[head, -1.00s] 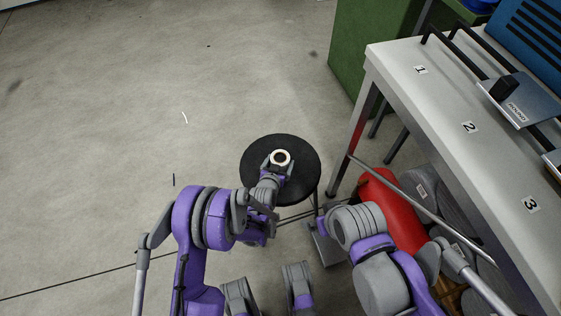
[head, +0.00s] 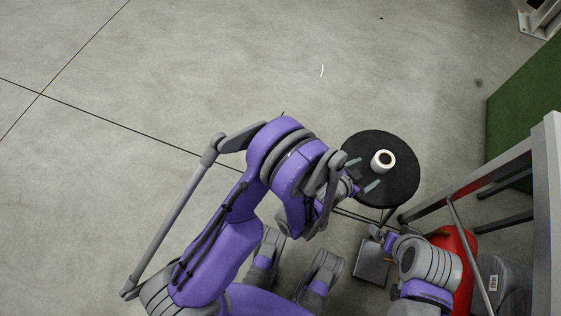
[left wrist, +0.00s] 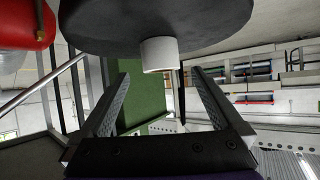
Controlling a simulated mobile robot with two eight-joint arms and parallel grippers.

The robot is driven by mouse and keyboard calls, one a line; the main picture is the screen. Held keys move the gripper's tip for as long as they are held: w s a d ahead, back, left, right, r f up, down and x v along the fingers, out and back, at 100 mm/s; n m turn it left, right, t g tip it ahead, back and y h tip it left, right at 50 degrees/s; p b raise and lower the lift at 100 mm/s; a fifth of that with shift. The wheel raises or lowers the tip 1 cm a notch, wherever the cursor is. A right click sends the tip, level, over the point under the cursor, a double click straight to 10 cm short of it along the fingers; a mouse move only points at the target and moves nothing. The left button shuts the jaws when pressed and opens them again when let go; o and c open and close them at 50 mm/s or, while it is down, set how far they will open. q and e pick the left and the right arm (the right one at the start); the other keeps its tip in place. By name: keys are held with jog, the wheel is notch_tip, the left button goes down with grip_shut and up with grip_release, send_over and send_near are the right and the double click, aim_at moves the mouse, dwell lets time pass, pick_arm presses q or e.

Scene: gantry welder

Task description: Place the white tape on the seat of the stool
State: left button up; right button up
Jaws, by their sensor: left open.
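The white tape (head: 382,161), a short roll with a dark hole, rests on the round black seat of the stool (head: 402,188), inside its rim. My left gripper (head: 369,171) is open, its two grey fingers over the near left part of the seat, with the tape just beyond the fingertips. In the left wrist view, which looks upside down, the tape (left wrist: 158,54) touches the seat (left wrist: 100,25) and lies ahead of the spread fingers (left wrist: 158,82), with nothing between them. My right gripper (head: 377,232) is small and partly hidden below the stool; its jaws are unclear.
A grey metal table frame (head: 548,170) stands at the right edge, with a red cylinder (head: 458,262) beneath it. A green cabinet (head: 525,105) is behind it. A grey plate (head: 371,268) lies low near the stool. The floor to the left is clear.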

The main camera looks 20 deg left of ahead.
pick_arm(q)
jog(key=s+a+r+n+g+y, duration=0.1)
jog(key=s+a+r+n+y, duration=0.1)
jog(key=a+r, duration=0.5)
jog(key=s+a+r+n+g+y, duration=0.1)
jog(key=s+a+r+g+y, duration=0.15)
jog(key=a+r, duration=0.5)
jog(key=s+a+r+n+g+y, duration=0.1)
jog(key=s+a, duration=0.5)
jog(key=s, duration=0.2)
jog(key=s+a+r+n+g, duration=0.1)
jog(key=s+a+n, duration=0.1)
jog(key=s+a, duration=0.5)
jog(key=shift+s+r+n+y, duration=0.3)
jog(key=shift+s+y, duration=0.05)
jog(key=shift+s, duration=0.65)
jog(key=shift+g, duration=0.25)
